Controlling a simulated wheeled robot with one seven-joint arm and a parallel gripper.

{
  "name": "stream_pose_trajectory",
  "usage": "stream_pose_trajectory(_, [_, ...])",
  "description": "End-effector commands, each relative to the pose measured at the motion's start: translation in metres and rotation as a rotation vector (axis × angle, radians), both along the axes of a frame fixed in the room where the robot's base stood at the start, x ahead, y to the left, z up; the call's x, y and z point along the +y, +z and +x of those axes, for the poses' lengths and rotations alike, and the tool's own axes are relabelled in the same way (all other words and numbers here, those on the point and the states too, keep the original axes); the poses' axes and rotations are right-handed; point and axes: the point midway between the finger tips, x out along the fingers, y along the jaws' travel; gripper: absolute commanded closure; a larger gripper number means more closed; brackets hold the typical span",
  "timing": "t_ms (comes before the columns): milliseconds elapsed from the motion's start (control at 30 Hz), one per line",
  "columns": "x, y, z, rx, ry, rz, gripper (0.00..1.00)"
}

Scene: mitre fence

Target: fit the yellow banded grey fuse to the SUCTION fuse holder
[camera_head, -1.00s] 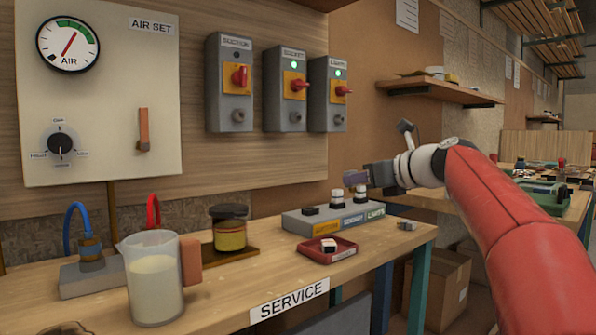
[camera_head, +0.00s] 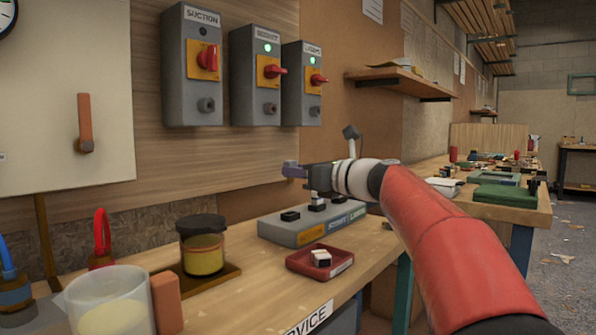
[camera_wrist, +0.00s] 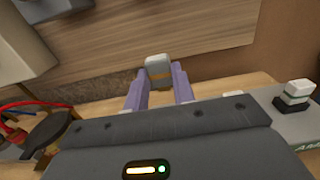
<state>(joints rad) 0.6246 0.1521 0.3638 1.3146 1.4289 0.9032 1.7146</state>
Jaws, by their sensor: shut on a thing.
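My gripper (camera_head: 292,170) is shut on the grey fuse with a yellow band (camera_wrist: 158,68), which shows between the purple fingers in the wrist view. In the head view the fingers hide the fuse. The gripper is above the left part of the grey fuse block (camera_head: 272,231), apart from it. The SUCTION holder (camera_head: 290,215), black and empty, is at the block's left, behind the yellow label. The SOCKET (camera_head: 317,204) and LAMPS (camera_head: 339,198) positions hold white-topped fuses; a green-banded one shows in the wrist view (camera_wrist: 297,92).
A red tray (camera_head: 300,266) in front of the block holds a white and black fuse (camera_head: 320,257). A jar (camera_head: 203,250) and a jug (camera_head: 110,305) stand to the left. Switch boxes hang behind; the SUCTION box (camera_head: 193,80) is unlit, the other two show green.

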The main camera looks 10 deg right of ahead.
Motion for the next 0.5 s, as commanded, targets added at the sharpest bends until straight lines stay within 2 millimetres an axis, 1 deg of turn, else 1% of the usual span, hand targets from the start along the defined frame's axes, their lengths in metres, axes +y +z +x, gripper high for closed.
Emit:
stream_pose_trajectory(167, [0.0,-0.015,0.0,0.0,0.0,0.0,1.0])
stream_pose_trajectory(500, [0.0,-0.051,0.0,0.001,0.001,-0.001,1.0])
